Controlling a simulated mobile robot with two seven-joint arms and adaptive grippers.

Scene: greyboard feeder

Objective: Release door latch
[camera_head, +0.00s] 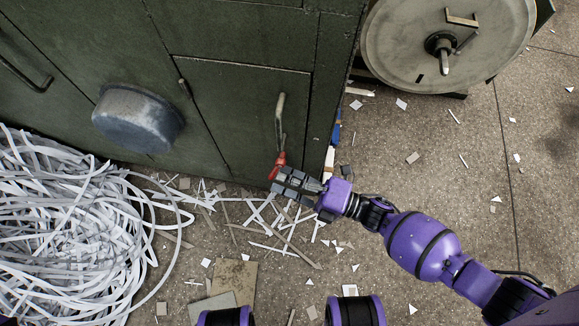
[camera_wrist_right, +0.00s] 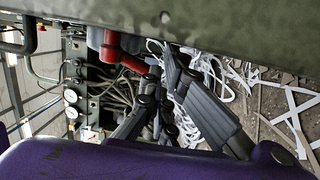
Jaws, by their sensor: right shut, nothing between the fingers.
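The dark green cabinet door (camera_head: 243,110) is closed, flush with its frame as far as I can see. A grey lever handle (camera_head: 281,118) stands on its right side. A red latch piece (camera_head: 280,160) shows near the lower right of the door, below the handle; in the right wrist view a red bent part (camera_wrist_right: 122,56) lies ahead, left of the fingers. My right gripper (camera_head: 284,183) is shut and empty beside the red latch piece; it also shows in the right wrist view (camera_wrist_right: 165,80). I cannot tell whether they touch. My left gripper is not in view.
A large pile of shredded paper strips (camera_head: 70,230) lies on the floor at left. A round grey basin-like part (camera_head: 137,120) juts from the cabinet. A big wheel (camera_head: 420,45) stands at upper right.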

